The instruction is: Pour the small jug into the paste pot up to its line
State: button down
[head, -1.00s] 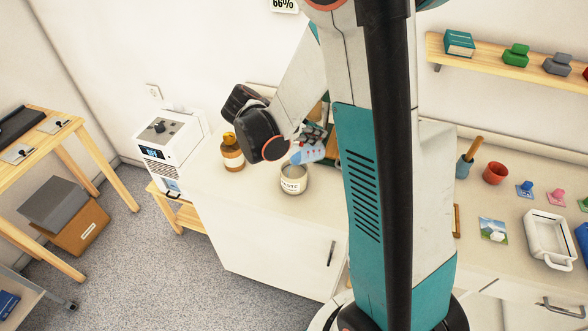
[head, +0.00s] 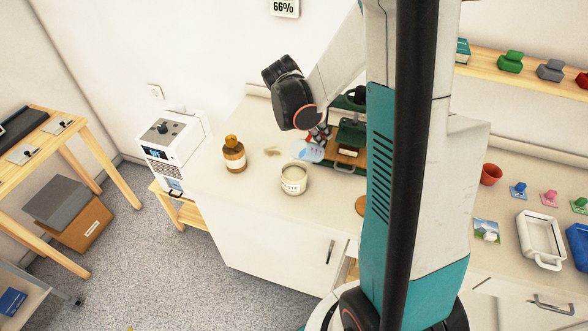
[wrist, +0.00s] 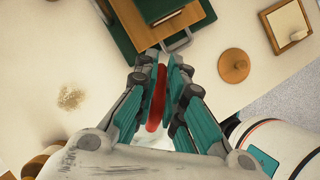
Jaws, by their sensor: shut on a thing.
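The paste pot (head: 293,180) is a pale, round, open pot with a label, upright on the white counter. Its fill line and contents cannot be made out. My gripper (wrist: 158,75) is shut on a red upright piece (wrist: 157,98), seemingly the small jug's handle. In the head view my gripper (head: 320,135) is behind and slightly right of the pot, apart from it. A pale blue shape (head: 308,151), seemingly the jug's body, shows just below the fingers. The jug's mouth and contents are hidden, and its tilt cannot be told.
A brown bottle (head: 234,155) stands left of the pot. A tan patch (head: 271,151) lies behind the pot; it also shows in the wrist view (wrist: 70,97). A green press-like device (head: 350,135) stands close right of my gripper. A wooden disc (wrist: 235,65) lies on the counter.

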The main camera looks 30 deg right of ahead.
jog(key=shift+d+y, duration=0.45)
jog(key=shift+y, duration=0.15)
notch_tip(320, 180, down, 3)
jog(key=d+y+b, duration=0.2)
jog(key=d+y, duration=0.1)
jog(key=d+r+y+p, duration=0.3)
jog(key=r+y, duration=0.3)
jog(key=r, duration=0.2)
jog(key=shift+s+d+r+p, duration=0.15)
jog(key=shift+d+r+p, duration=0.25)
jog(key=shift+p, duration=0.15)
jog(key=shift+a+f, duration=0.1)
